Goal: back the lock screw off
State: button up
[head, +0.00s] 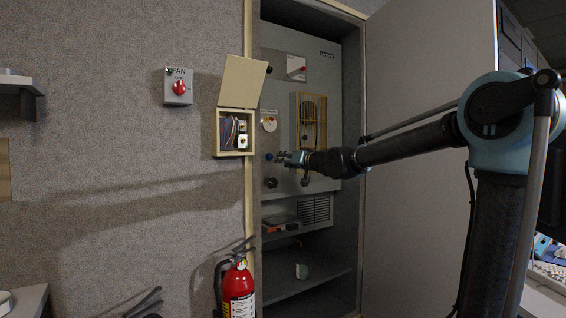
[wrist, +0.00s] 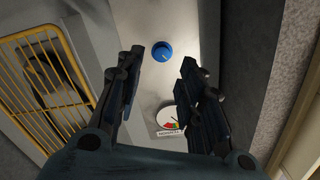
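A round blue knob (head: 269,157) with a pale mark on its face sits on the grey console panel (head: 285,88). It also shows in the wrist view (wrist: 162,51), beyond the fingertips and between their lines. I cannot tell whether this knob is the lock screw; no label shows. My gripper (head: 281,157) is just right of the knob in the head view. In the wrist view my gripper (wrist: 160,72) is open, its two dark fingers apart with nothing between them. It appears clear of the knob.
A dial gauge (wrist: 168,118) lies near the right finger. A yellow guard (head: 311,121) stands out from the panel. A dark knob (head: 270,183) is below the blue one. An open beige box (head: 235,151) is left of the cabinet, above a red extinguisher (head: 238,288). The cabinet door (head: 425,70) stands open.

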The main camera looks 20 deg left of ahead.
aim_at(271, 157)
jog(key=shift+m+t, duration=0.3)
jog(key=shift+r+x, duration=0.1)
jog(key=shift+x, duration=2.2)
jog(key=shift+r+x, duration=0.15)
jog(key=shift+x, duration=2.1)
jog(key=shift+s+a, duration=0.1)
grip_shut()
